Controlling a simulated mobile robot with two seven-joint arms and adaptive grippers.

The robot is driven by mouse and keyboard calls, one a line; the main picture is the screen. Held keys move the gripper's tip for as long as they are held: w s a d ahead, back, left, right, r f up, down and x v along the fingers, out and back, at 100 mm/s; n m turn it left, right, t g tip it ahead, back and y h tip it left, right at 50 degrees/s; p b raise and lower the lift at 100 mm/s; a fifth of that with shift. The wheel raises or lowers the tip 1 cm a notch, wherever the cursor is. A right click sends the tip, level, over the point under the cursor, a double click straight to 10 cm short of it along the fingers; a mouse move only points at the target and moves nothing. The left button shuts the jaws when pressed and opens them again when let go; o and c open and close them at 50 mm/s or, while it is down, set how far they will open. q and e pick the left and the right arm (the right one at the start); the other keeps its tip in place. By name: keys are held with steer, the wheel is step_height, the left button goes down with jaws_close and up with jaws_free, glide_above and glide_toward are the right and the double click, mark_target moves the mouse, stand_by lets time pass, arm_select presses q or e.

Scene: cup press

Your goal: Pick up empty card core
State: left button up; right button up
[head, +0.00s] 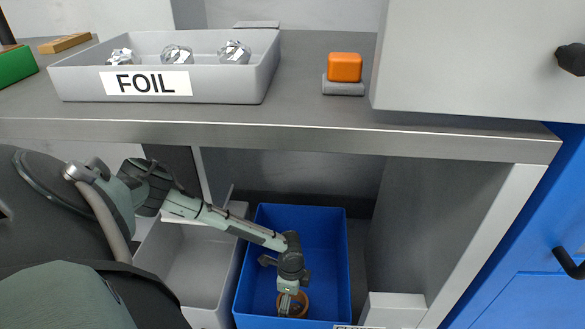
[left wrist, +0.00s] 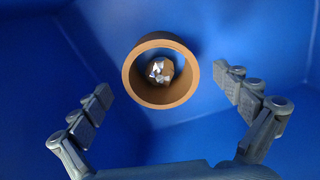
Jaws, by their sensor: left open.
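A brown card core (head: 304,299) is low inside the blue bin (head: 342,265) under the counter. In the left wrist view the card core (left wrist: 160,95) is a brown ring seen end-on, with a small silver and brown lump (left wrist: 159,70) showing within its opening. I cannot tell whether the lump is inside the core or beneath it. My left gripper (head: 290,306) reaches down into the bin at the core. In the left wrist view its fingers (left wrist: 168,90) are spread wide either side of the core, apart from it. My right gripper is not in view.
A grey bin (head: 190,268) stands left of the blue bin. On the counter are a tray labelled FOIL (head: 268,72) with foil balls and an orange block (head: 345,67) on a grey pad. The counter edge (head: 300,137) overhangs the bins.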

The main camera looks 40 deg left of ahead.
mark_target(292, 306)
arm_select(q)
step_height(292, 306, down, 3)
steer(key=shift+d+f+b, duration=0.1)
steer(key=shift+f+b, duration=0.1)
steer(key=shift+b, duration=0.3)
steer(key=shift+c, duration=0.2)
steer(key=c, duration=1.2)
